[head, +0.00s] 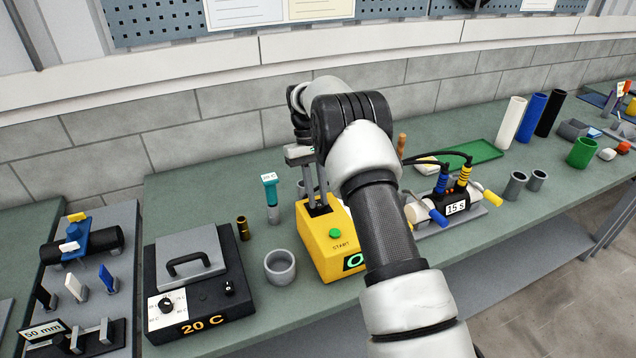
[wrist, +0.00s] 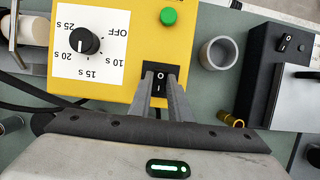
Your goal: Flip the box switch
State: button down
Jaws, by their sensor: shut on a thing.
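The yellow box (head: 318,257) stands on the green bench, with a green START button (head: 333,234) on top. The box switch (wrist: 160,78), a black rocker marked O and I, is on the box's top near the edge closest to my gripper in the wrist view. My gripper (wrist: 163,84) points down at it, its two grey fingers beside the rocker and shut on it. In the head view my gripper (head: 317,205) is over the back of the box. The fingers partly cover the switch, so I cannot tell which way the rocker is tilted.
A dial (wrist: 84,40) marked in seconds is on the same box. A grey cup (head: 280,266) and a black heater box (head: 203,300) reading 20 C stand to the left. My arm hides part of the bench.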

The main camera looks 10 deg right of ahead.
aim_at(317, 202)
jog(key=shift+w+g, duration=0.1)
jog(key=shift+g, duration=0.2)
jog(key=c, duration=1.6)
grip_release()
jog(key=shift+c, duration=0.2)
notch_tip(317, 202, up, 10)
